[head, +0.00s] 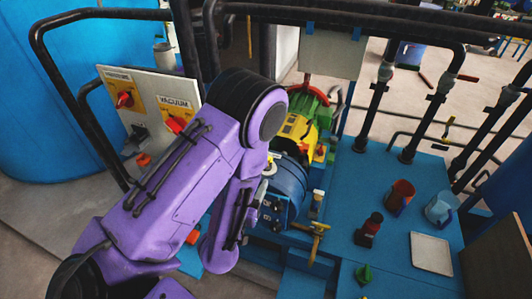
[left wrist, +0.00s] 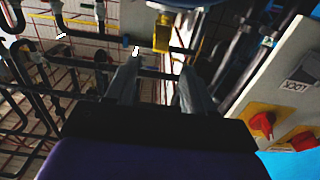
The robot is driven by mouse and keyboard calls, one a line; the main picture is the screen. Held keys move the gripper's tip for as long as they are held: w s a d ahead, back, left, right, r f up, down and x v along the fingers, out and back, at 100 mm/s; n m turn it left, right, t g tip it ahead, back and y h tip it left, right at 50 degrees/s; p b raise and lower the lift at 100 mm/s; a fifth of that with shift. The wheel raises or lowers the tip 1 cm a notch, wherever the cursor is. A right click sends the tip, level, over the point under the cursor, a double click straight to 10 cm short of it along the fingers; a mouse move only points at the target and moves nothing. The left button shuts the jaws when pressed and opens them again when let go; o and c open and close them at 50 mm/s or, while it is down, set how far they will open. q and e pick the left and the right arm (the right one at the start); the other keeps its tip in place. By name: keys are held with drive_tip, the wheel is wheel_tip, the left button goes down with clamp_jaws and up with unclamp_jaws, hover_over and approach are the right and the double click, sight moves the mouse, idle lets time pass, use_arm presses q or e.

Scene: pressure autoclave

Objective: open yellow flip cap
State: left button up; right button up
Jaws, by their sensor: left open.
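A yellow cover (head: 298,128), which may be the flip cap, sits beside a green part behind my left arm in the head view. From here I cannot tell whether it is open or shut. My left gripper (left wrist: 157,85) shows in the left wrist view with its two grey fingers apart and nothing between them. A narrow yellow piece (left wrist: 163,38) is beyond the fingers; I cannot tell if it is the same thing. In the head view my purple left arm hides the gripper. My right gripper is not in view.
A panel (head: 148,85) with red knobs stands at the left, and a red knob (left wrist: 262,123) is right of the fingers. A blue cylinder (head: 286,190) lies near my arm.

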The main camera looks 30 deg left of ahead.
use_arm(q)
drive_tip(key=b+x, duration=0.7)
drive_tip(key=x, duration=0.1)
drive_tip(key=shift+a+f+b, duration=0.15)
drive_tip(key=shift+b, duration=0.2)
drive_tip(key=shift+r+p+x, duration=0.25)
drive_tip(key=shift+p+x, duration=0.55)
drive_tip(key=shift+x, duration=0.2)
drive_tip(key=shift+w+a+f, duration=0.1)
drive_tip(key=shift+w, duration=0.05)
